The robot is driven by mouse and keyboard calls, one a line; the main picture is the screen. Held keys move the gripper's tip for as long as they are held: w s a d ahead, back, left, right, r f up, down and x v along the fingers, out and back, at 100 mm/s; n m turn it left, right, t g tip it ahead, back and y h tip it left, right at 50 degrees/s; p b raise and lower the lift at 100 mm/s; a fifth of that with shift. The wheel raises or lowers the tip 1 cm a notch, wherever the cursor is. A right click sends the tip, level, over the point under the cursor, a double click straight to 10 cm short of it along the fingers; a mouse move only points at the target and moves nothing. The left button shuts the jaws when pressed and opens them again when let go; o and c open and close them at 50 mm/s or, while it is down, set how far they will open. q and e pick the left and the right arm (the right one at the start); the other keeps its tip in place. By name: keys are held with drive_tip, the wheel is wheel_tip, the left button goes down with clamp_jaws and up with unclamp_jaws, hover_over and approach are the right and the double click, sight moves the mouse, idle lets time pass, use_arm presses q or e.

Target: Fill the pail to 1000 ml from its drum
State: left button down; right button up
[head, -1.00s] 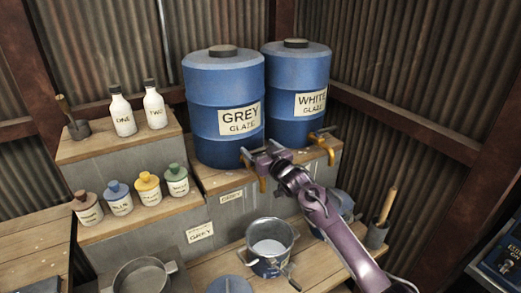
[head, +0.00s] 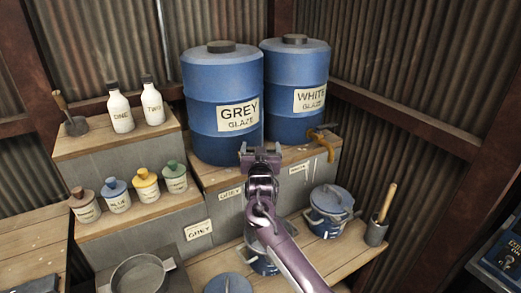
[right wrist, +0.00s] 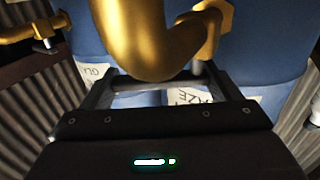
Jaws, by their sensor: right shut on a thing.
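The blue GREY GLAZE drum (head: 222,82) stands on the upper wooden shelf. My right gripper (head: 261,150) is in front of its lower right side. The right wrist view shows a gold tap (right wrist: 140,45) close above the jaws, and the gripper (right wrist: 155,88) is shut on a small bar at the tap, probably its handle. In the head view this tap is hidden behind my gripper. An open blue pail (head: 258,266) stands below on the lower bench, mostly covered by my right arm. Its level and any flow cannot be seen. My left gripper is not in view.
The WHITE GLAZE drum (head: 296,90) with its tap (head: 324,140) stands to the right. A lidded blue pail (head: 330,208) and a pot with a wooden handle (head: 378,228) are on the lower bench. Bottles (head: 121,110) and jars (head: 146,184) stand left.

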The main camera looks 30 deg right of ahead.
drive_tip(key=shift+s+a+m+g+h+b, duration=0.15)
drive_tip(key=shift+m+g+h+b, duration=0.15)
drive_tip(key=shift+m+g+h, duration=0.5)
drive_tip(key=shift+s+a+m+g+h+b, duration=0.2)
drive_tip(key=shift+m+g+h, duration=0.3)
drive_tip(key=shift+h, duration=0.5)
drive_tip(key=shift+d, duration=0.1)
drive_tip(key=o, duration=1.3)
drive_tip(key=shift+c, duration=0.2)
drive_tip(key=b+v, duration=0.2)
drive_tip(key=v, duration=0.5)
drive_tip(key=shift+s+a, duration=0.25)
drive_tip(key=shift+a, duration=0.1)
